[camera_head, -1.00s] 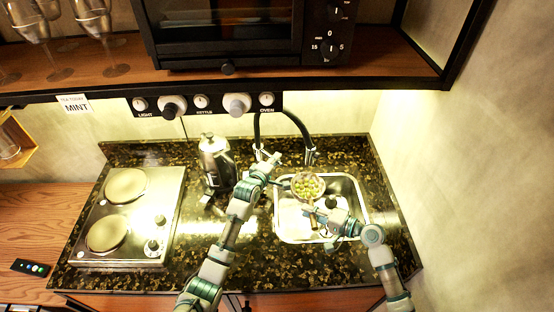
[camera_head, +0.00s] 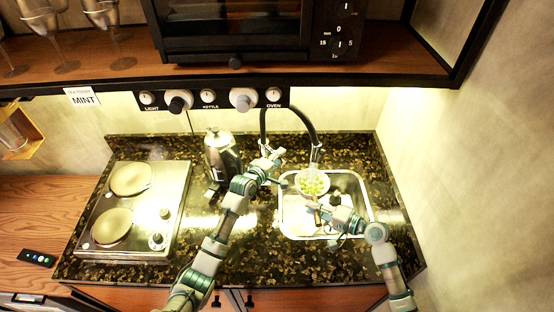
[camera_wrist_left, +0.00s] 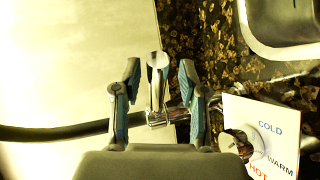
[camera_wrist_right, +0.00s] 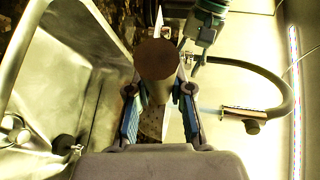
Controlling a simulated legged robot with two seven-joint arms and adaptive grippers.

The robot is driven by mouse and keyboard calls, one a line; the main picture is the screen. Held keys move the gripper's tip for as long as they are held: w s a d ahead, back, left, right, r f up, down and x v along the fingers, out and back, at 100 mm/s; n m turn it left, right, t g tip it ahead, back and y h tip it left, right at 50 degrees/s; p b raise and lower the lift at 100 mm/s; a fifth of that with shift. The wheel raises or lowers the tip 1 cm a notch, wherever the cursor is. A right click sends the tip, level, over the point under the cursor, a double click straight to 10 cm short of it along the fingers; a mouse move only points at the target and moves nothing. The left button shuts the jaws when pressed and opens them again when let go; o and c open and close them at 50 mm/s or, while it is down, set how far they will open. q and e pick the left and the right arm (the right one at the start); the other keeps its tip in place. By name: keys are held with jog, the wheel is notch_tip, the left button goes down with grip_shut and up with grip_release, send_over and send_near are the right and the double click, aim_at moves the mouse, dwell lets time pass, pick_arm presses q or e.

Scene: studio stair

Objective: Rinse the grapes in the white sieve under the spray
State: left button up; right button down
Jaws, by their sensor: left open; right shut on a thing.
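The white sieve (camera_head: 299,190) holds green grapes (camera_head: 312,186) over the sink, below the black hose's spray head (camera_head: 316,154). Pale streaks like water run from the spray head onto the grapes. My right gripper (camera_head: 322,213) is shut on the sieve's brown handle, whose round end (camera_wrist_right: 157,59) faces the right wrist camera; it hides much of the perforated sieve there. My left gripper (camera_head: 276,158) is open beside the tap. In the left wrist view the metal tap lever (camera_wrist_left: 157,80) stands between its spread fingers; contact cannot be told.
The steel sink (camera_head: 286,225) is set into the dark speckled counter. A metal kettle (camera_head: 222,155) stands left of my left arm, and a two-plate hob (camera_head: 172,205) is farther left. A COLD/WARM/HOT card (camera_wrist_left: 270,130) is beside the tap. A shelf with an oven overhangs the back.

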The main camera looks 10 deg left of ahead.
pick_arm(q)
jog(key=v, duration=1.1)
jog(key=shift+s+a, duration=0.2)
jog(key=shift+s, duration=0.2)
